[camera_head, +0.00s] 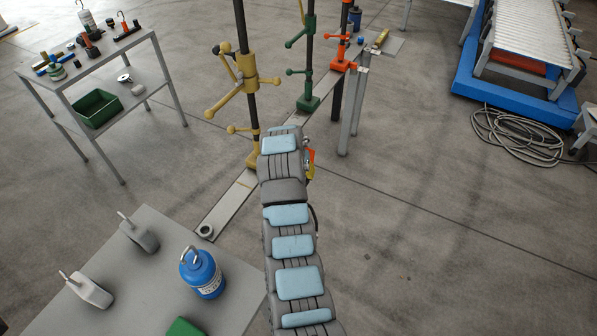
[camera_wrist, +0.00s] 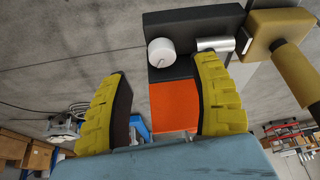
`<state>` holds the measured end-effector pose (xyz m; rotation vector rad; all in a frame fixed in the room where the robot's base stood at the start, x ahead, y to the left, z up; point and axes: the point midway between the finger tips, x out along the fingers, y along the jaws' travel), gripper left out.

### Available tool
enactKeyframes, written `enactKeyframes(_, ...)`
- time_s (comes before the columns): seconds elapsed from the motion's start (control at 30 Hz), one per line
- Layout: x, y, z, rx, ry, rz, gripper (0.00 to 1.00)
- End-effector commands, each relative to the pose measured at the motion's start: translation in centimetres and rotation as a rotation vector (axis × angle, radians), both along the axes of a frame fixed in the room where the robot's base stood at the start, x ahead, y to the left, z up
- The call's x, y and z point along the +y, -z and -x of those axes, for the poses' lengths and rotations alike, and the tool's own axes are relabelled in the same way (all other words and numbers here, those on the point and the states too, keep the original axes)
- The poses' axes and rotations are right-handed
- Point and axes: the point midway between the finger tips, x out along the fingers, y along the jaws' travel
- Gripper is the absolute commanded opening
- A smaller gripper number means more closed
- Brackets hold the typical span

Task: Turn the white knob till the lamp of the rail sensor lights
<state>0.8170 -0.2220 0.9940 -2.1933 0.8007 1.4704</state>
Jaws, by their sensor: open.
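The white knob (camera_wrist: 161,52) is a short round cylinder on a dark block (camera_wrist: 190,30) with an orange part (camera_wrist: 174,106) below it, in the wrist view. My gripper (camera_wrist: 160,72) is open, with its yellow fingers left and right of the picture's middle. The knob shows between the fingertip lines, nearer the right finger, and looks beyond the tips; I see no contact. A silver cylinder (camera_wrist: 212,45) juts from the block beside the right fingertip. I cannot make out a lit lamp. In the head view my own arm hides the gripper and the knob.
A yellow clamp (camera_wrist: 275,35) on a post stands right of the block. In the head view the rail (camera_head: 228,203) carries yellow, green (camera_head: 308,88) and orange (camera_head: 340,52) clamps. A grey table (camera_head: 150,285) with a blue bottle (camera_head: 202,273) is at front left.

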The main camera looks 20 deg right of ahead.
Motion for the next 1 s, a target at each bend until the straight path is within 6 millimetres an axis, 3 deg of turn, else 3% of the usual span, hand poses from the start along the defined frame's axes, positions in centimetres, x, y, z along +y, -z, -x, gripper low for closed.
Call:
enactKeyframes(0.3, 0.35, -1.22, 0.38, -0.001, 0.0, 0.001, 0.63)
enactKeyframes(0.87, 0.35, -1.24, 0.39, -0.002, 0.0, 0.001, 0.63)
enactKeyframes(1.0, 0.75, -1.24, -0.42, -0.044, -0.024, 0.013, 0.63)
